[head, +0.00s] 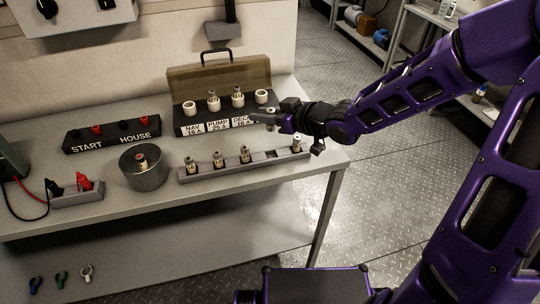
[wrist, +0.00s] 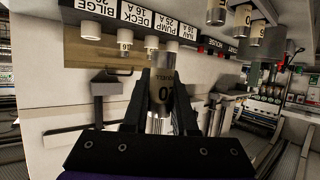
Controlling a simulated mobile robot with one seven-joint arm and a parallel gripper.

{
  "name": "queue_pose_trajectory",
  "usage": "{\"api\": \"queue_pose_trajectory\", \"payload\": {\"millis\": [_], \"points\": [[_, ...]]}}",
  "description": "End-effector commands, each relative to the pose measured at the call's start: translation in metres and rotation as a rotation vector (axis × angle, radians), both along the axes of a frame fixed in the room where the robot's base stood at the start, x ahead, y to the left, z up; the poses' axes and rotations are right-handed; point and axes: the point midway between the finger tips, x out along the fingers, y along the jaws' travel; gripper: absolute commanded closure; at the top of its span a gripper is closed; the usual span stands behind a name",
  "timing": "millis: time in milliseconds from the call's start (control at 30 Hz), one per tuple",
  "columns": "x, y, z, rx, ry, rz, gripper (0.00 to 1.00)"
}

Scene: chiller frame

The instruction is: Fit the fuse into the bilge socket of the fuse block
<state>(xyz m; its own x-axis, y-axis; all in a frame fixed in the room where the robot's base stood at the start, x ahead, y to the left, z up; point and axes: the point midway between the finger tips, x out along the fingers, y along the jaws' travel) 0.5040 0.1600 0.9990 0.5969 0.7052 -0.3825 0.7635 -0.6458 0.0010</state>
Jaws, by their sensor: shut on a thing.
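My gripper (head: 268,118) is shut on a fuse at the right end of the fuse block.
A fuse rack (head: 270,158) with several fuses lies in front of the block. A metal pot (head: 143,170) stands left of it, and the START/HOUSE terminal strip (head: 112,136) is behind the pot. The amber lid (head: 222,77) rises behind the sockets.

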Motion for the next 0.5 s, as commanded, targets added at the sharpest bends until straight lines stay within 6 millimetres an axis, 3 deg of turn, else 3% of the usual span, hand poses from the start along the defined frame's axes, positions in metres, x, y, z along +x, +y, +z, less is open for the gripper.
{"api": "queue_pose_trajectory", "payload": {"millis": [200, 500], "points": [[0.000, 0.001, -0.038, 0.003, 0.004, 0.000, 1.00], [0.000, 0.000, -0.075, 0.002, 0.004, -0.001, 1.00]]}}
